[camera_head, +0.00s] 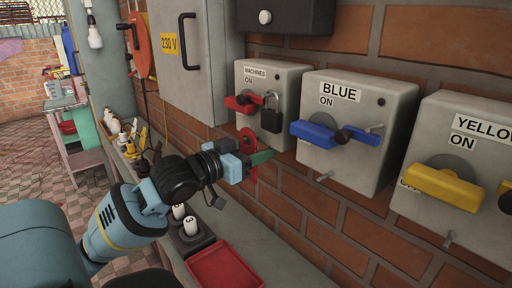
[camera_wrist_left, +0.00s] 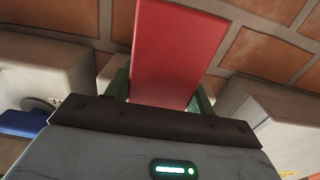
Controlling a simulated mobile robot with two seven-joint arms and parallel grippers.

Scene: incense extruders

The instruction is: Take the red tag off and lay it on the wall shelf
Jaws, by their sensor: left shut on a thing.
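The red tag (camera_head: 247,139) is at the brick wall just below the MACHINES switch box (camera_head: 272,85). In the left wrist view the tag (camera_wrist_left: 178,50) stands up large and flat between the green fingers. My left gripper (camera_head: 258,159) is shut on it, and its fingers hide the tag's middle in the head view. I cannot tell whether the tag is free of the box. The box has a red handle (camera_head: 243,103) and a black padlock (camera_head: 271,119). The wall shelf (camera_head: 272,249) runs along the wall below. My right gripper is not in view.
A red tray (camera_head: 224,266) lies on the shelf, beside a dark block with white numbered pegs (camera_head: 191,226). The BLUE box (camera_head: 357,130) and the YELLOW box (camera_head: 460,170) stick out to the right. The shelf right of the tray looks bare.

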